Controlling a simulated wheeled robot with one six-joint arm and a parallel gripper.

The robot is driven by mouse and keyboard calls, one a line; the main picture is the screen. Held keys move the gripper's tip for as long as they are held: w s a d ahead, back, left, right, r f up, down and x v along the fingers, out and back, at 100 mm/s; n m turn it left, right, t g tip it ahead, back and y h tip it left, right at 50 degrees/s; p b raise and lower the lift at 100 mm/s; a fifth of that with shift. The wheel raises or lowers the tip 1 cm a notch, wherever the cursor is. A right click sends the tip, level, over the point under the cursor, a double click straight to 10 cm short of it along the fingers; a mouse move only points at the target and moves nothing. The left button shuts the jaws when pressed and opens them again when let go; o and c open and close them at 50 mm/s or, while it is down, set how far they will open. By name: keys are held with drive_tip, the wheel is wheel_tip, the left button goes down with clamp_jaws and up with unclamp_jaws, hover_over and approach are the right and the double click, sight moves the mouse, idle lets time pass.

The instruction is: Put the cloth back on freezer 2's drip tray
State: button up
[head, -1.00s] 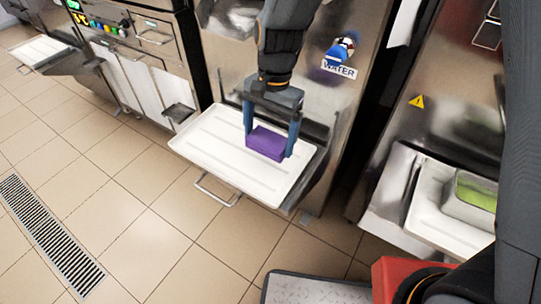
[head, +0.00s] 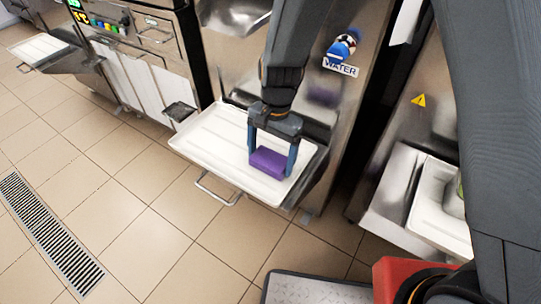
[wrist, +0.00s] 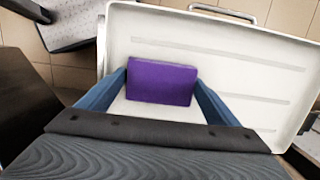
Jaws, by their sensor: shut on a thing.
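The cloth (head: 270,162) is a folded purple block. My gripper (head: 270,164) is shut on it, one blue finger at each end, over the right part of a white drip tray (head: 205,142). In the wrist view the cloth (wrist: 162,82) sits between the fingers, with the tray (wrist: 230,40) behind and around it. I cannot tell whether the cloth touches the tray surface. The tray is otherwise bare and has a wire handle (head: 217,190) at its front. No freezer number is readable here.
The steel freezer front with a WATER label (head: 341,67) and blue valve (head: 342,46) rises behind the tray. Another white tray (head: 430,215) is at the right, partly hidden by my arm. A further tray (head: 38,48) is far left. Tiled floor with a drain grate (head: 45,235) is clear.

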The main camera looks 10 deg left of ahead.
sight(273, 157)
drive_tip(key=o, duration=0.9)
drive_tip(key=shift+w+d+r, duration=0.1)
drive_tip(key=shift+w+r, duration=0.1)
drive_tip(key=shift+r, duration=1.05)
drive_tip(key=shift+w+d+r, duration=0.1)
drive_tip(key=shift+w+r, duration=0.05)
drive_tip(key=shift+r, duration=1.15)
drive_tip(key=shift+w+r, duration=0.2)
drive_tip(key=shift+r, duration=1.05)
